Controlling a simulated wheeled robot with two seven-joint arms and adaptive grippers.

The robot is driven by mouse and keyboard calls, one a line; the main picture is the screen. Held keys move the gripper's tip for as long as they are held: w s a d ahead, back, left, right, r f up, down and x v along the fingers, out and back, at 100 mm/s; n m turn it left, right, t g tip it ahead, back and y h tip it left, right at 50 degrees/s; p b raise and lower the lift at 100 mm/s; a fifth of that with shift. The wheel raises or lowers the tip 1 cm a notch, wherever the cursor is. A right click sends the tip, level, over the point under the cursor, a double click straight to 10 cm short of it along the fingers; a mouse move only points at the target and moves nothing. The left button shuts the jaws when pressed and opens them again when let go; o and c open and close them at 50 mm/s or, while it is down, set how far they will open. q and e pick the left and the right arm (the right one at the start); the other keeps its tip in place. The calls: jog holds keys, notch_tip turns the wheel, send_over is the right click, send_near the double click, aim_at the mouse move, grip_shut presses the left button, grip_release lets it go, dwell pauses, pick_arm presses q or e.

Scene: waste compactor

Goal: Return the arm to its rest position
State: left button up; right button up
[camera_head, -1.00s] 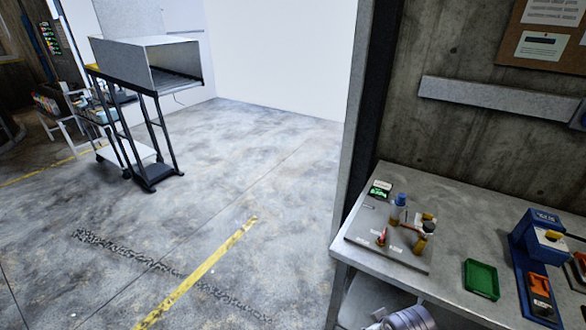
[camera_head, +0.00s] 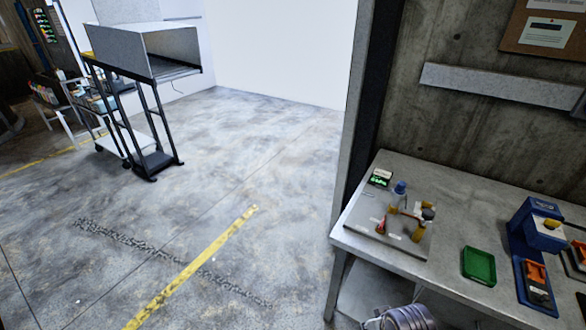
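Neither of my grippers can be made out in the head view, so I cannot see their fingers or whether they hold anything. A silver ribbed rounded thing (camera_head: 405,319) shows at the bottom edge, below the front of the metal workbench (camera_head: 450,210). It is cut off by the frame, and I cannot tell what it is.
The bench carries a grey board (camera_head: 368,222) with small parts and a lit display (camera_head: 380,178), a green tray (camera_head: 479,266), and a blue device (camera_head: 540,228). A dark post stands at its left. A metal box on a stand (camera_head: 160,50) is far left. The middle floor is clear.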

jog(key=s+f+g+b, duration=0.1)
jog(key=s+f, duration=0.1)
jog(key=f, duration=1.3)
jog(key=s+f+b, duration=0.1)
jog(key=s+f, duration=0.2)
jog(key=f, duration=1.3)
jog(key=s+d+f+b, duration=0.1)
jog(key=s+d+f, duration=0.1)
jog(key=s+f, duration=0.8)
jog(key=s+d+f+g, duration=0.1)
jog(key=s+d+f, duration=0.1)
jog(key=s+f, duration=0.8)
jog(key=shift+s+d+f+b, duration=0.15)
jog(key=shift+s+b, duration=0.2)
jog(key=shift+s, duration=0.25)
